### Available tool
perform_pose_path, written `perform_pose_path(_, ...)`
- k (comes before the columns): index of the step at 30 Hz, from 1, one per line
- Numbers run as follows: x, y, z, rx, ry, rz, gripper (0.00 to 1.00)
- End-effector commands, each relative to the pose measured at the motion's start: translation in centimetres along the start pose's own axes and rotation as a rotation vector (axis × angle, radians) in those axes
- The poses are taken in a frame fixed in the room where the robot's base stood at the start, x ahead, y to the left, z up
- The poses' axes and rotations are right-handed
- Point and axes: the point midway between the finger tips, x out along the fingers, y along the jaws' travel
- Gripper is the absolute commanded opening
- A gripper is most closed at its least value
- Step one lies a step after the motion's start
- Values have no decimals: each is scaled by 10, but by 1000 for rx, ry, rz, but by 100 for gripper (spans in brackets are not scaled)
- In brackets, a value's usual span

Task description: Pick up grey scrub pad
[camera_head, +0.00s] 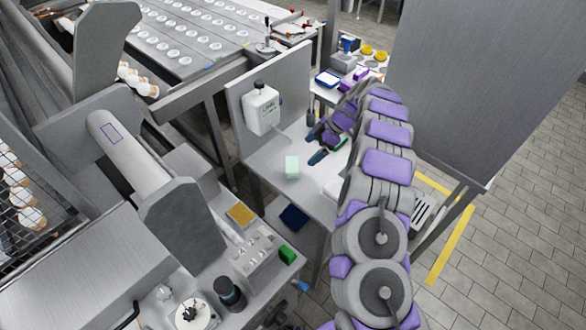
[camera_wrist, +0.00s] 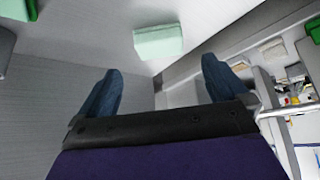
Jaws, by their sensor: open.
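A grey block (camera_wrist: 5,45) shows only in part at the left edge of the wrist view, on the pale counter; it may be the grey scrub pad, but I cannot be sure. In the head view I cannot make out a grey pad; my arm covers part of the counter. My gripper (camera_head: 315,137) hangs over the counter, fingers spread, and in the wrist view (camera_wrist: 160,85) nothing is between the fingers. The grey block lies to the left of both fingers there, apart from them.
A pale green block (camera_head: 292,167) lies on the counter (camera_head: 266,163); it also shows in the wrist view (camera_wrist: 158,41). A green item (camera_wrist: 18,8) is near the grey block. A white dispenser (camera_head: 262,108) hangs on the panel behind. A tall metal panel (camera_head: 455,80) stands right.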

Motion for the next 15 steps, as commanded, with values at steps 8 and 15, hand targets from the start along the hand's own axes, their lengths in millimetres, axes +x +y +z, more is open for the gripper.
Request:
perform_pose_path(8, 44, 1, -2, -1, -2, 1, 100)
perform_pose_path(15, 54, 1, -2, -1, 0, 1, 100)
